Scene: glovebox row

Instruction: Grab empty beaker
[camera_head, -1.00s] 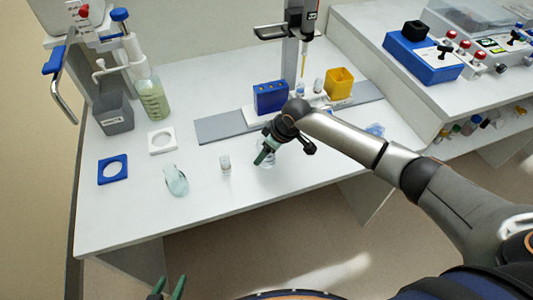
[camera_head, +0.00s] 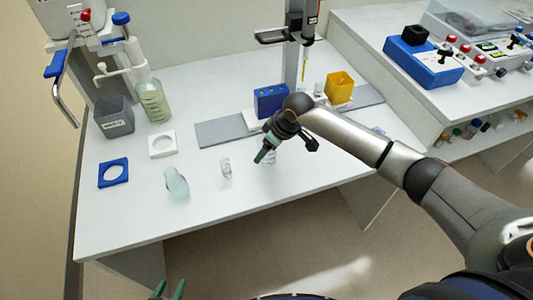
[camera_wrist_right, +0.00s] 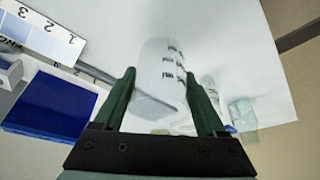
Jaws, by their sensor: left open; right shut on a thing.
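A clear glass beaker with printed marks (camera_wrist_right: 162,65) fills the space between the green fingers of my right gripper (camera_wrist_right: 158,78) in the right wrist view. The gripper is shut on it. In the head view my right gripper (camera_head: 263,155) is at the front part of the white bench, and the beaker (camera_head: 271,158) shows only partly, mostly hidden behind the fingers. My left gripper (camera_head: 169,288) shows only its green fingertips at the bottom edge, apart and empty, in front of the bench.
A small clear vial (camera_head: 226,168) and a pale rounded glass vessel (camera_head: 176,184) stand left of my right gripper. A blue block (camera_head: 271,100) and yellow box (camera_head: 339,87) stand behind it. A green-liquid bottle (camera_head: 154,105) and grey bin (camera_head: 113,117) are back left. The bench's front left is clear.

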